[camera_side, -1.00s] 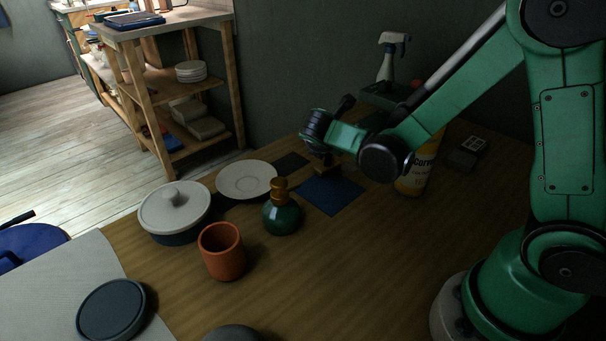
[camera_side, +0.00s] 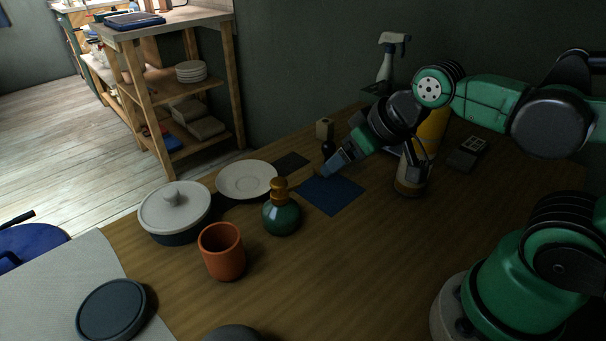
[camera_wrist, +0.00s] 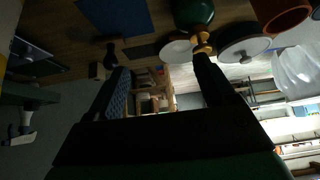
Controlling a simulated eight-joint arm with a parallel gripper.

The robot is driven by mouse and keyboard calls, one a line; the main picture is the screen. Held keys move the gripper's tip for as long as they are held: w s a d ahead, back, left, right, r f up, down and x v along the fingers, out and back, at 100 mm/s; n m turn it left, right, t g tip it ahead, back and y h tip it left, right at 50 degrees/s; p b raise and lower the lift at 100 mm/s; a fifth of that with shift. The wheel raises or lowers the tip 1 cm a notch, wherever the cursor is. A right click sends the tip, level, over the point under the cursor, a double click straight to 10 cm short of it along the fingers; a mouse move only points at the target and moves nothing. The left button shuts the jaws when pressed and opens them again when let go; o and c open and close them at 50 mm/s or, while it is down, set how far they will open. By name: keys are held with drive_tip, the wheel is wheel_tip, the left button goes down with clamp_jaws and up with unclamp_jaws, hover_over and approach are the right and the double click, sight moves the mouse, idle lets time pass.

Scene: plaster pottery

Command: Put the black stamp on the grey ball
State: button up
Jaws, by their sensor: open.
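A black piece (camera_side: 328,147) with a pale wooden block (camera_side: 325,128) above it, probably the black stamp, is at the back, beyond the blue mat. It also shows dark in the wrist view (camera_wrist: 110,56), just past the left finger's tip. Whether block and black piece are joined is unclear. My gripper (camera_side: 338,166) points down and left, low over the mat's back edge. In the wrist view, the fingers are apart with nothing held between them. A dark grey rounded top (camera_side: 233,333), likely the grey ball, shows at the bottom edge, mostly cut off, far from my gripper.
A blue mat (camera_side: 332,195), green bottle (camera_side: 282,218), orange cup (camera_side: 222,252), lidded pot (camera_side: 174,210) and pale plate (camera_side: 246,181) stand left of and before my gripper. A yellow container (camera_side: 432,135) is behind my arm.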

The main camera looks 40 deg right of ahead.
drive_tip(key=m+t, duration=0.2)
drive_tip(key=m, duration=0.3)
approach(323, 149)
drive_tip(key=x, duration=0.3)
drive_tip(key=d+x, duration=0.1)
drive_tip(key=x, duration=0.1)
drive_tip(key=shift+w+f, duration=0.2)
drive_tip(key=shift+w, duration=0.05)
drive_tip(key=shift+w+d+f+y, duration=0.1)
drive_tip(key=shift+d+f+y, duration=0.2)
drive_tip(key=shift+f, duration=0.05)
drive_tip(key=shift+x, duration=2.75)
clamp_jaws()
